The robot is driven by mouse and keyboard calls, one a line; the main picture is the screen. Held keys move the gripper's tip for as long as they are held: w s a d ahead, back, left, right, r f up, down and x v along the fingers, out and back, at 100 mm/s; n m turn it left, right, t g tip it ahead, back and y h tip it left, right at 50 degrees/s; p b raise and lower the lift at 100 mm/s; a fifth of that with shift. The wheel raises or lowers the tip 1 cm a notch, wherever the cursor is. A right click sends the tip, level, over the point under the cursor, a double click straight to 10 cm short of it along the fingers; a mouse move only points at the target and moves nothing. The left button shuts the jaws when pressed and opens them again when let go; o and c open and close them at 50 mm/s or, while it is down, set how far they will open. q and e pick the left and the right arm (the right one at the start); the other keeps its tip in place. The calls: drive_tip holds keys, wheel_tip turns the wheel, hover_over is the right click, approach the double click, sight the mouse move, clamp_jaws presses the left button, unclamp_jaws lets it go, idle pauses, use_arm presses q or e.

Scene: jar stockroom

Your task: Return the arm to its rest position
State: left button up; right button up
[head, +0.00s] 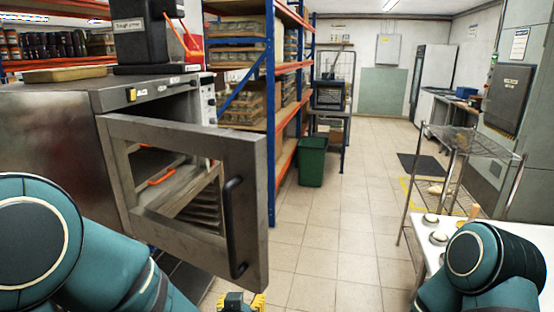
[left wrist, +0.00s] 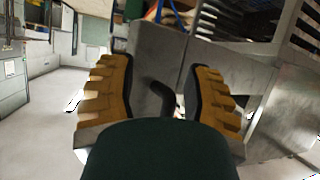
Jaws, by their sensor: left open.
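My left gripper (head: 240,302) shows only its yellow fingertips at the bottom edge of the head view, below the oven door (head: 187,122). In the left wrist view, the left gripper (left wrist: 160,72) has its two yellow fingers wide apart with nothing gripped. The door's black handle (left wrist: 163,97) appears in the gap between them, apart from both pads; its depth is hard to judge. The door stands swung open, with its handle (head: 233,225) on the right side. My teal arm links show at both lower corners. My right gripper is out of view.
The steel oven (head: 50,140) fills the left, with a black box (head: 138,30) on top. A green bin (head: 311,161) stands by the orange and blue shelving. A wire rack (head: 470,146) and white table (head: 530,245) are at right. The tiled aisle (head: 345,225) between is clear.

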use_arm(q)
drive_tip(key=s+f+g+h, duration=0.1)
drive_tip(key=s+f+g, duration=0.2)
drive_tip(key=s+f, duration=0.2)
drive_tip(key=s+a+f+g+h, duration=0.1)
drive_tip(key=s+f+g, duration=0.3)
drive_tip(key=f, duration=0.7)
drive_tip(key=s+a+f+n+g+h, duration=0.1)
drive_tip(key=s+f+g, duration=0.3)
drive_tip(key=s+f, duration=0.2)
drive_tip(key=shift+s+f, duration=0.25)
drive_tip(key=shift+f, duration=0.7)
